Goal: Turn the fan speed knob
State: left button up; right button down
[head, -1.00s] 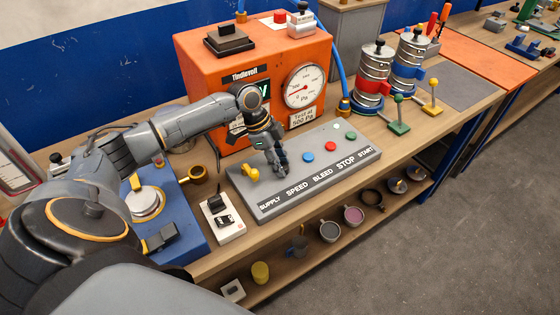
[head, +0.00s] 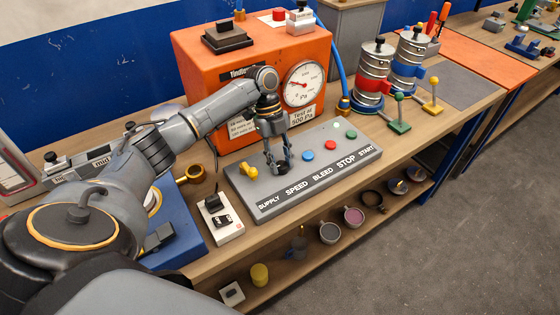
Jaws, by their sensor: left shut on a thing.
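The grey control panel (head: 240,192) lies on the wooden bench, with the labels SUPPLY, SPEED, BLEED, STOP and START along its front. My left gripper (head: 283,167) points down at the panel above the SPEED label. The yellow supply handle (head: 249,170) is just left of the gripper. A blue button (head: 307,156) is just right of it. My right gripper is not in view.
An orange machine (head: 200,80) with a round pressure gauge (head: 303,84) stands behind the panel. Red and green buttons (head: 330,145) sit farther right. A white switch box (head: 228,228) is left of the panel. Metal duct pieces (head: 374,72) stand at the back right.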

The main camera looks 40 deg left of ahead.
aim_at(281, 163)
pick_arm(q)
jog(key=shift+f+m, duration=0.1)
jog(key=shift+m, duration=0.2)
jog(key=o, duration=1.2)
jog(key=shift+c, duration=0.2)
notch_tip(281, 163, up, 10)
